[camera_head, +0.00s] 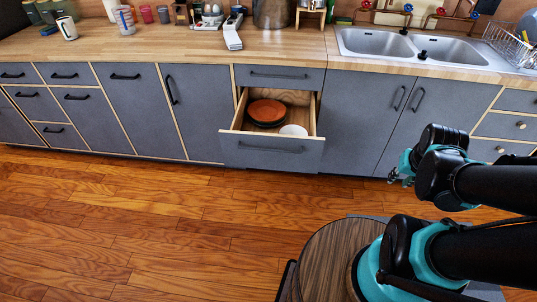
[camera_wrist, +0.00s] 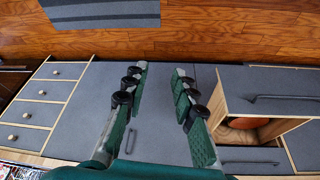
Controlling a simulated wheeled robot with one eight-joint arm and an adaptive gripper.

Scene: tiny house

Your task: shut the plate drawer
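The plate drawer (camera_head: 272,148) is pulled out from the grey lower cabinets, left of the sink in the head view. Inside it are orange-brown plates (camera_head: 267,111) and a white dish (camera_head: 293,130). Its front has a dark horizontal handle (camera_head: 271,148). In the wrist view the open drawer (camera_wrist: 275,90) is at the right, with an orange plate (camera_wrist: 247,122) partly visible. My gripper (camera_wrist: 159,75) is open and empty, its fingers spread before the cabinet doors right of the drawer. In the head view my gripper (camera_head: 396,173) is apart from the drawer, to its right.
A shut drawer (camera_head: 279,76) is above the plate drawer. The wood floor (camera_head: 150,215) before the cabinets is clear. A round wooden-topped piece (camera_head: 335,255) is near my arm.

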